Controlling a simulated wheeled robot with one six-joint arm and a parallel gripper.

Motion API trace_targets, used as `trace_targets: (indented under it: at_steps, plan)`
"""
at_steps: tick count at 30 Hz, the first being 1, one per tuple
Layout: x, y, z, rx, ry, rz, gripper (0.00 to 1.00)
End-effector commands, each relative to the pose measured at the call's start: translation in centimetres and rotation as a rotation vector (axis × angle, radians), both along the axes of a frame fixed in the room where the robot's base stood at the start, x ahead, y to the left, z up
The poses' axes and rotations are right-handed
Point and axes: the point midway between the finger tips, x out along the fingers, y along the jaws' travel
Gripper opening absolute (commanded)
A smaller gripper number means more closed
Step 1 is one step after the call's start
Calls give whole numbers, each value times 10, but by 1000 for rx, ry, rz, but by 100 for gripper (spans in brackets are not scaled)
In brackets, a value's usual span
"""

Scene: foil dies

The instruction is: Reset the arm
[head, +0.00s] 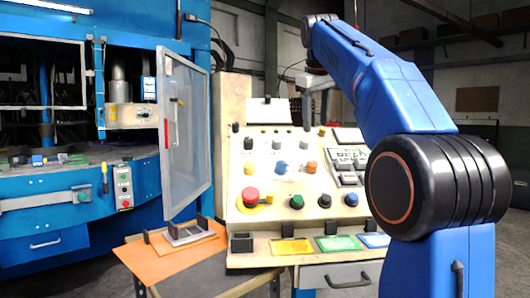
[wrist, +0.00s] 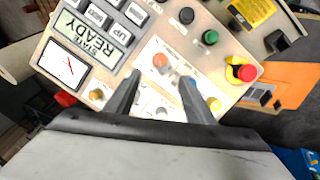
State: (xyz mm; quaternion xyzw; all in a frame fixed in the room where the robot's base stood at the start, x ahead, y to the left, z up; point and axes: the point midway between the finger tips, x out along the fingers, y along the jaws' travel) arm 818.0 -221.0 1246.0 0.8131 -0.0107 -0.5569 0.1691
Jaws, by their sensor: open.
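My gripper (head: 306,108) hangs in front of the upper part of the cream control panel (head: 228,120), at the end of my blue arm. In the wrist view my gripper (wrist: 158,84) shows two dark fingers apart with nothing held between them. They point at the panel (wrist: 185,22), over a pale plate with an orange knob (wrist: 160,60). Whether the fingertips touch the panel cannot be told.
A red emergency button (head: 250,195) sits at the panel's lower left. A framed clear door (head: 186,140) stands open left of the panel, beside a blue machine (head: 60,262). An orange board (head: 142,262) lies below. A drawer (head: 340,276) is under the panel.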

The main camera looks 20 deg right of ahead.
Motion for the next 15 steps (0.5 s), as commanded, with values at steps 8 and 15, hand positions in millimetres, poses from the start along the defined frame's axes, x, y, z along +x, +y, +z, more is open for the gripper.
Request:
trace_targets:
  at_steps: [8, 15]
  plan:
    - [-10, 9, -9, 9, -4, -1, 49]
    - [-46, 38, -52, 47, -14, -15, 49]
